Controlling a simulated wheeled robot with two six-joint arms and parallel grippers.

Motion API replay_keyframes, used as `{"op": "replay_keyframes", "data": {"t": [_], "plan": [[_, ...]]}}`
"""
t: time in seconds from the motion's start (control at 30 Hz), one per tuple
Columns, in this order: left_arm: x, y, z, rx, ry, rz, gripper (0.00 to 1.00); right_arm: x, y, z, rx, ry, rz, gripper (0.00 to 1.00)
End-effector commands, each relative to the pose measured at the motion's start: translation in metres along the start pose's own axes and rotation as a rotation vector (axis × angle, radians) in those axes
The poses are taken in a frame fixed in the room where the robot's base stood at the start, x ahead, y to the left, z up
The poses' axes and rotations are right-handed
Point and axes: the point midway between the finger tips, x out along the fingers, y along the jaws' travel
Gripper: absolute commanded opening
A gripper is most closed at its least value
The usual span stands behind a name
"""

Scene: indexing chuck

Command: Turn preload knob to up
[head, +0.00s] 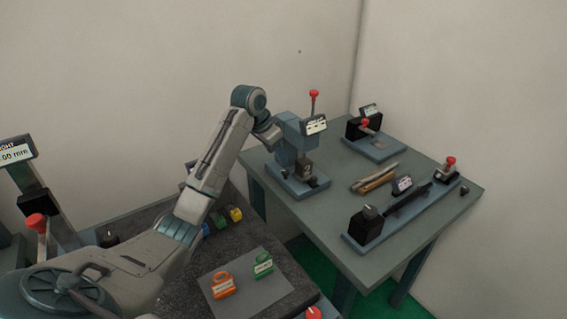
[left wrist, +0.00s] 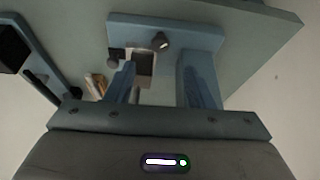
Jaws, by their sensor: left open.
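A dark round knob (left wrist: 161,40) with a pale pointer mark sits on a blue base plate (left wrist: 205,35) in the left wrist view. The knob's label is not readable, and I cannot tell its set direction for sure. In the head view a small dark knob (head: 314,181) shows at the front of the blue-grey press-like station on the far table. My left gripper (left wrist: 160,85) is open and empty, its two blue fingers apart over this station. The knob lies beyond the fingertips, between them in the picture and apart from them. In the head view the arm's end merges with the station. My right gripper is not in view.
The far table (head: 330,220) also bears a long blue rail fixture (head: 405,215), a black device (head: 370,130) with a red-tipped lever, and loose rods (head: 375,178). A red-topped lever (head: 314,95) rises behind a small display. Orange (head: 222,287) and green (head: 262,265) tags lie nearer.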

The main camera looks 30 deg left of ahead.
Motion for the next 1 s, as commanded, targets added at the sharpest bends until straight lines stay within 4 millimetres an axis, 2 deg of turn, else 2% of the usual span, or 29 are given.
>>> {"op": "replay_keyframes", "data": {"t": [0.2, 0.4, 0.6, 0.83, 0.87, 1.0], "plan": [[0.043, 0.001, 0.0, -0.001, -0.003, 0.004, 0.49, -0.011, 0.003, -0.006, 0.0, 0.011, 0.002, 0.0], [0.071, 0.001, 0.0, 0.0, -0.002, 0.003, 0.49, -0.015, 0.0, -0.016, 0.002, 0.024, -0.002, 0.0], [0.083, 0.0, 0.001, -0.001, -0.002, 0.0, 0.49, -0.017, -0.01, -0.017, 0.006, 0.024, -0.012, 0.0], [0.084, 0.0, 0.001, 0.0, -0.001, 0.0, 0.49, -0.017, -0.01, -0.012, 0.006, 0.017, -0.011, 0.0], [0.084, 0.0, 0.001, 0.0, -0.001, 0.0, 0.45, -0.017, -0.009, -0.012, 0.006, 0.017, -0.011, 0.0], [0.084, 0.0, 0.001, 0.0, -0.001, 0.0, 0.17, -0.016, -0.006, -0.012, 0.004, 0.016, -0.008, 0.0]]}}
